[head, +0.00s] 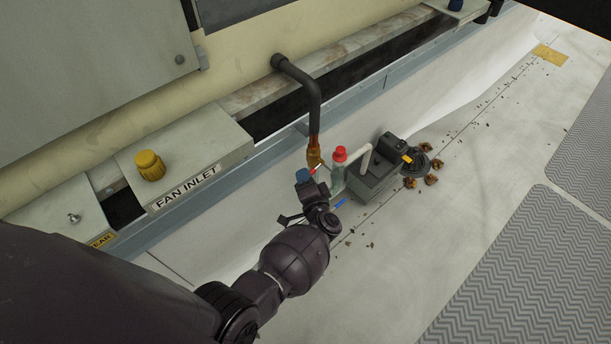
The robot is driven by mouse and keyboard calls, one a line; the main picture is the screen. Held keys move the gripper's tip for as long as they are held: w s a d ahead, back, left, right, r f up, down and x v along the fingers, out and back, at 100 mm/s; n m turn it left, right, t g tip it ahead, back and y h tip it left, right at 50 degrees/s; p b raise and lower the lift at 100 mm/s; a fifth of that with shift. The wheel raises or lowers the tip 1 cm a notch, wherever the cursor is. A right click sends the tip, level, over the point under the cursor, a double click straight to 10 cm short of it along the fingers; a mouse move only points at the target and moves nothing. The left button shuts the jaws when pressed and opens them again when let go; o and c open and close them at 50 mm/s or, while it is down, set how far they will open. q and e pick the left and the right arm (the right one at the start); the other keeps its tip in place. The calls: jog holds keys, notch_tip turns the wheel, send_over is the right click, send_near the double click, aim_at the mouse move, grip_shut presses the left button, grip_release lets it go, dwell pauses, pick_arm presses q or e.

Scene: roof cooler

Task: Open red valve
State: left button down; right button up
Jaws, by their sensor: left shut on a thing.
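A dark pipe (314,100) curves down from the cooler wall to a brass fitting (314,152). A short red lever, the red valve (317,168), shows at the lower end of this fitting. My left gripper (312,190) reaches in from below and is shut at the valve, just under the lever. The jaws are small and dark here, and their exact contact is hidden. A red-topped, pale green part (339,165) stands just right of the fitting. My right gripper is out of view.
A grey pump-like unit (376,181) with a pale tube stands close on the right, with brown debris (431,180) beside it. A yellow knob (149,165) sits by the FAN INLET label (186,188). Patterned grey mats (508,262) lie at right; pale roof between is mostly clear.

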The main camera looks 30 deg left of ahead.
pick_arm(q)
jog(key=shift+f+n+b, duration=0.45)
jog(key=shift+f+n, duration=0.05)
jog(key=shift+f, duration=0.25)
jog(key=shift+w+n+t+y+b, duration=0.15)
jog(key=shift+n+t+y+b, duration=0.2)
jog(key=shift+n, duration=0.15)
jog(key=shift+r, duration=0.1)
jog(key=c, duration=1.1)
grip_release()
jog(key=shift+d, duration=0.1)
